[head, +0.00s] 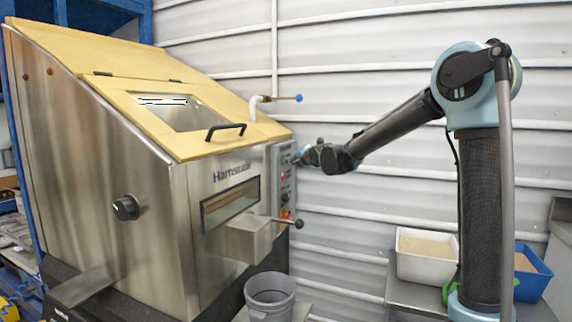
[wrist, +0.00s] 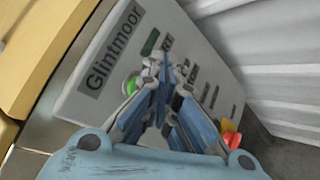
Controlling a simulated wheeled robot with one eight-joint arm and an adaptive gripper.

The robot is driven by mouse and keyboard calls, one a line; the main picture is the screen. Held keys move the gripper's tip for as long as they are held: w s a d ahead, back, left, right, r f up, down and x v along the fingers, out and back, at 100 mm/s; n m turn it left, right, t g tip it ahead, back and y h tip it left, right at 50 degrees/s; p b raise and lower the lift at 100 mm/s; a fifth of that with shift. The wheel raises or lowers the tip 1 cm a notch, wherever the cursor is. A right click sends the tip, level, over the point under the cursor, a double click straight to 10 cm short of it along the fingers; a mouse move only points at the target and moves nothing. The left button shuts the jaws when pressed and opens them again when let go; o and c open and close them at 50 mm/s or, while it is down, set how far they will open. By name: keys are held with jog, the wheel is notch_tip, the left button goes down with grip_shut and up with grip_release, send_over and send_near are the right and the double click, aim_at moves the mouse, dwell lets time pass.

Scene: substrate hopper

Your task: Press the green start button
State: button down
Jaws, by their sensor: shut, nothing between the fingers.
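The control panel (head: 280,205) is on the right side of the steel hopper machine. In the wrist view, a round green button (wrist: 130,84) shows on the panel (wrist: 75,100), just left of my fingers and partly covered by them. Contact with the panel cannot be told.
A red control (wrist: 228,126) with yellow and orange parts sits lower on the panel. A lever with a dark knob (head: 298,223) and a pipe with a blue tip (head: 298,98) stick out nearby. A grey bucket (head: 270,295) stands below. A white bin (head: 426,255) is at right.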

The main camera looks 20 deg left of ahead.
jog(key=shift+a, duration=0.1)
dwell(0.6)
jog(key=shift+s+a+r, duration=0.1)
jog(key=shift+a, duration=0.3)
